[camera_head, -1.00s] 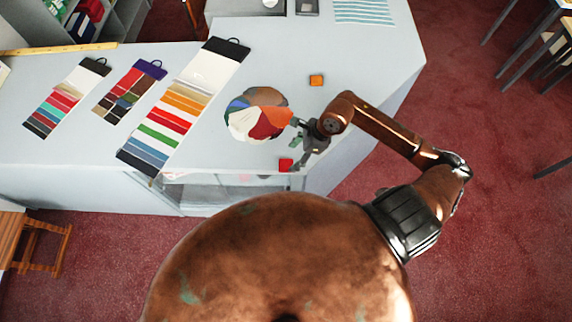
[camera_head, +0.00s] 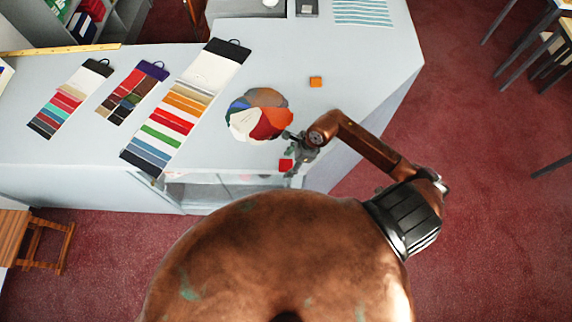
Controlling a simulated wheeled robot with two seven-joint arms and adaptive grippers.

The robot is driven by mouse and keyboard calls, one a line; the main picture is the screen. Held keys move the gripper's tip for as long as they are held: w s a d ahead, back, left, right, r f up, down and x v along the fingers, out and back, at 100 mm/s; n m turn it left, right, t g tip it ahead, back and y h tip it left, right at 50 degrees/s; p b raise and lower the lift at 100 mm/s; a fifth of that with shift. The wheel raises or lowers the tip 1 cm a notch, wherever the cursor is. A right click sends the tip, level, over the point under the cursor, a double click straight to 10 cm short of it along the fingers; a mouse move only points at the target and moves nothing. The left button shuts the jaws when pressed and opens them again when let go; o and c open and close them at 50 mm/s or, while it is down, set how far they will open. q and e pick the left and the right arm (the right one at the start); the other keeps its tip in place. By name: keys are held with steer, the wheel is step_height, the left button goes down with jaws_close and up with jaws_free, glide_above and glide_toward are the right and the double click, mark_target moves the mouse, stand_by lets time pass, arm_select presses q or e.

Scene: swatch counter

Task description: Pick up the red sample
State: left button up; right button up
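The red sample (camera_head: 285,165), a small red block, lies near the front edge of the counter (camera_head: 375,62). My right gripper (camera_head: 288,153) is right by it, above the counter. Its fingers look spread, one towards the colour fan and one beside the red sample. I cannot tell whether a finger touches the sample. An orange block (camera_head: 315,82) stands farther back, clear of the gripper. My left gripper is not in view.
A round fan of coloured swatches (camera_head: 258,115) lies just behind the gripper. Several swatch cards, the largest a striped one (camera_head: 180,112), lie to the left. A wooden stool (camera_head: 38,237) stands at lower left. The counter's right side is mostly clear.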

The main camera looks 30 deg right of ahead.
steer(key=c, duration=0.9)
steer(key=shift+o, duration=0.2)
steer(key=shift+r, duration=0.15)
